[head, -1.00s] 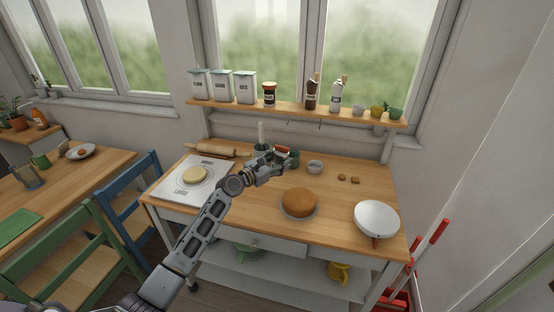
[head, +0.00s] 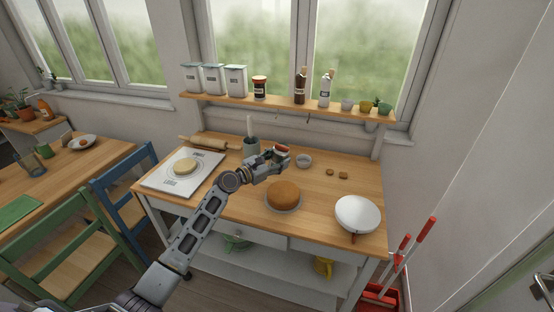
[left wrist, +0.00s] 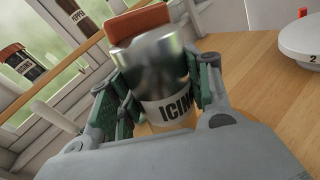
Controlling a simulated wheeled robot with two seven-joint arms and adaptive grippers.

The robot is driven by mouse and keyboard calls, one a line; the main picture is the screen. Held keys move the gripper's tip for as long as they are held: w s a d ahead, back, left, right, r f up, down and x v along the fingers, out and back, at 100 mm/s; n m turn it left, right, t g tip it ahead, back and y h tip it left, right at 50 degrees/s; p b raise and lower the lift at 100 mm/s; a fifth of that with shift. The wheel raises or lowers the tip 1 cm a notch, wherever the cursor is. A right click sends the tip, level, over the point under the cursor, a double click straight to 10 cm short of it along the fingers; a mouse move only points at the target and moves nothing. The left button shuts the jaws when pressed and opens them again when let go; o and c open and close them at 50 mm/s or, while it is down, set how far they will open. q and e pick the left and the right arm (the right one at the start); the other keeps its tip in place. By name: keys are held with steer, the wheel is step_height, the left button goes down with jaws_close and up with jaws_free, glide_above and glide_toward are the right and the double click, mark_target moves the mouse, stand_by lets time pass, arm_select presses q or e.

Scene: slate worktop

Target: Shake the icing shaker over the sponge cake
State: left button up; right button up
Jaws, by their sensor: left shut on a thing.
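My left gripper (head: 278,157) is shut on the icing shaker (head: 282,149), above the worktop. In the left wrist view the shaker (left wrist: 158,70) has an orange-red top, a shiny metal upper body and a label reading "ICIN"; the green-padded fingers (left wrist: 160,92) grip its sides. It looks roughly upright, a little tilted in that view. The round brown sponge cake (head: 284,193) sits on a plate on the wooden worktop, nearer than the gripper and just below it in the head view. My right gripper is not in view.
Jars line the shelf (head: 220,97) behind. Bare wood lies right of the cake.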

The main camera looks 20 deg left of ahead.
arm_select(q)
steer(key=shift+s+d+m, duration=0.15)
steer(key=shift+d+m, duration=0.25)
steer(key=shift+d, duration=0.05)
steer(key=shift+a, duration=0.1)
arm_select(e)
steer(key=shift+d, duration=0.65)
arm_select(q)
steer(key=shift+a+m, duration=0.1)
steer(key=shift+m, duration=0.2)
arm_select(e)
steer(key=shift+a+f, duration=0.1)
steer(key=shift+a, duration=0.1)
